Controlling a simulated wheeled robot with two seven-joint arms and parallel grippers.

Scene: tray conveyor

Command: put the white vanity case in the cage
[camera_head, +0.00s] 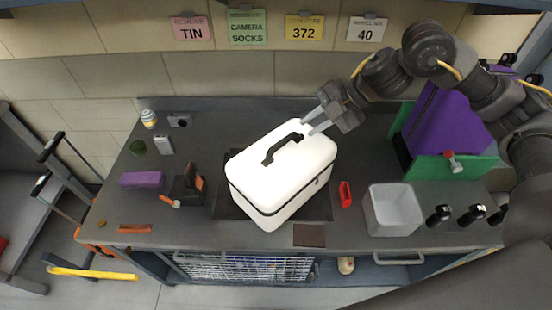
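The white vanity case (283,175) stands upright on a dark mat in the middle of the workbench. Its lid is shut and its black handle (282,149) is on top. My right gripper (307,126) comes in from the upper right, just beside the far right end of the handle. Its two fingers are apart with nothing between them. A wire-mesh cage (240,268) shows under the front edge of the bench; its inside is mostly hidden by the bench top. My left gripper is not in view.
A grey bin (393,209), a red item (345,194) and a purple-and-green stand (455,165) are on the right of the workbench (190,235). A black holder (187,188), a purple block (141,179) and several small things are on the left. A wall stands behind.

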